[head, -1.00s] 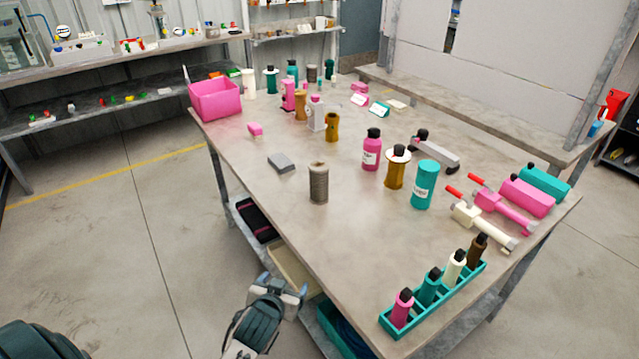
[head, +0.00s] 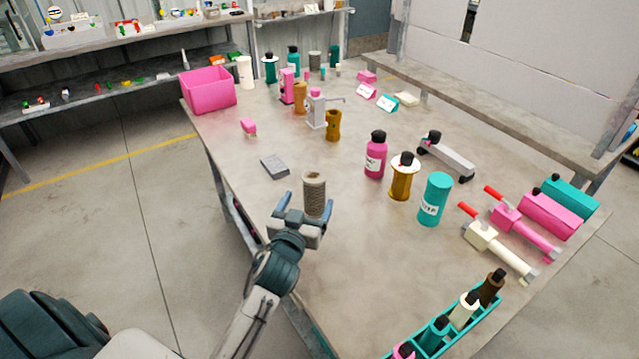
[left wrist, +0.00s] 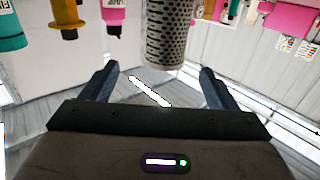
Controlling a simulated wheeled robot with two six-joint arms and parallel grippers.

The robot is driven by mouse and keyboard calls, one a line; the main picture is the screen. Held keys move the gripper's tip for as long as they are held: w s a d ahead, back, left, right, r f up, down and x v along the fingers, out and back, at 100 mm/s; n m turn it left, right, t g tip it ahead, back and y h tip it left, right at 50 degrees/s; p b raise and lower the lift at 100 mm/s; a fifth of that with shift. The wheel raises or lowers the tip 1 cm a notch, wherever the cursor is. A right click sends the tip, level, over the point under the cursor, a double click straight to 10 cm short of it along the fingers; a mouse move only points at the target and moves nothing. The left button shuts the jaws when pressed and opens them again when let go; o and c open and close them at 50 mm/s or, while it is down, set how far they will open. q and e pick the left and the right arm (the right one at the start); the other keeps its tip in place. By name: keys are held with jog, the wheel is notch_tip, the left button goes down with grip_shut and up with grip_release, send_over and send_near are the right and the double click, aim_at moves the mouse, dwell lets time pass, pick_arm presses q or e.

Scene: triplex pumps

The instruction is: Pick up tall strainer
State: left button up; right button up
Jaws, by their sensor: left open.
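The tall strainer (head: 315,187) is a grey-brown perforated cylinder standing upright near the table's left edge. In the left wrist view, the strainer (left wrist: 167,36) hangs upside down at the top middle, with its holes plain to see. My left gripper (head: 304,208) is open and empty at the strainer's near side. Its fingers point toward the strainer, one to each side of its line, and the strainer appears just beyond the fingertips (left wrist: 160,72). In the head view the gripper covers the strainer's foot. My right gripper is not in view.
A grey block (head: 274,166) lies behind the strainer. A pink bottle (head: 375,155), a brown-gold cylinder (head: 402,178) and a teal canister (head: 434,200) stand to its right. A pink bin (head: 208,91) is at the far left corner. The table around the strainer is clear.

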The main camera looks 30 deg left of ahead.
aim_at(313, 187)
pick_arm(q)
jog(key=x, duration=0.2)
jog(key=r+p+x, duration=0.1)
jog(key=x, duration=0.1)
jog(key=shift+w, duration=0.25)
jog(key=shift+w+a+f, duration=0.1)
jog(key=shift+w+f, duration=0.1)
jog(key=shift+w, duration=0.15)
jog(key=shift+w+a, duration=0.1)
jog(key=shift+w, duration=0.25)
jog(key=p+x, duration=0.1)
jog(key=x, duration=0.3)
jog(key=shift+a+f+p, duration=0.15)
jog(key=shift+a+p, duration=0.25)
jog(key=shift+w, duration=0.3)
jog(key=shift+c, duration=0.7)
jog(key=c, duration=0.7)
jog(key=shift+c, duration=1.3)
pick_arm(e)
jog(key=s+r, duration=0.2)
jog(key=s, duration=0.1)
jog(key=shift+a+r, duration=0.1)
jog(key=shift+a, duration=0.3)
